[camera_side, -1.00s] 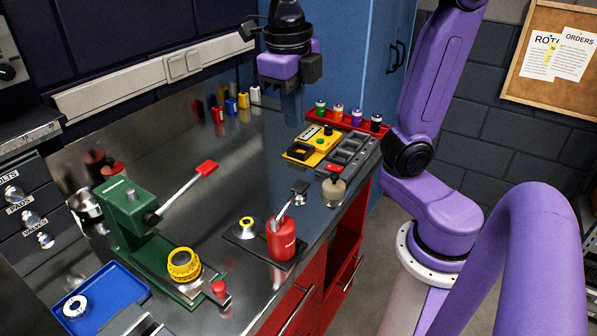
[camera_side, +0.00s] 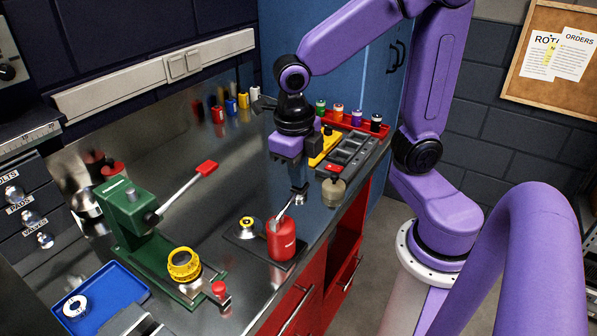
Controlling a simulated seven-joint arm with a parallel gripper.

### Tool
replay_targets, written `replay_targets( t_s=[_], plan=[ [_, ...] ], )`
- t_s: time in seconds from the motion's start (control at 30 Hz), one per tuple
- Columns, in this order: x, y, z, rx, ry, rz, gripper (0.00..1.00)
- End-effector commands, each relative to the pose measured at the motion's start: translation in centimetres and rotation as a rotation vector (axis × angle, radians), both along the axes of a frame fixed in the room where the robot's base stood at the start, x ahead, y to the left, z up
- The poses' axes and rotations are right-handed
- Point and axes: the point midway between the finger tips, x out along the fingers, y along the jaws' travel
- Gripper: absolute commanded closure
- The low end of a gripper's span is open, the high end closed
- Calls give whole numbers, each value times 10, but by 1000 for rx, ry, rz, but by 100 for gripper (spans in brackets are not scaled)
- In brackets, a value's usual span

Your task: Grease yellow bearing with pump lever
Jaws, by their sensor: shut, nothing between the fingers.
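The yellow bearing (camera_side: 246,222) sits with a silver ring around its base on a dark plate, to the left of the red grease pump (camera_side: 281,240). The pump's lever (camera_side: 284,210) slants up and to the right from the top of the pump.
A green press (camera_side: 128,210) with a red-tipped handle and a yellow ring (camera_side: 183,264) stands to the left. A small beige pot (camera_side: 333,191) stands close to the right of my gripper. A blue tray (camera_side: 105,292) lies front left. The bench middle is clear.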

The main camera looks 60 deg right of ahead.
Motion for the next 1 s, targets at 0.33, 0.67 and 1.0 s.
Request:
replay_targets(
  t_s=[0.33, 0.67, 1.0],
  plan=[
    [0, 0, -1, 0, 0, -1, 100],
    [0, -14, -28, -3, 3, -1, 100],
    [0, -13, -25, 0, 0, -1, 100]
  ],
)
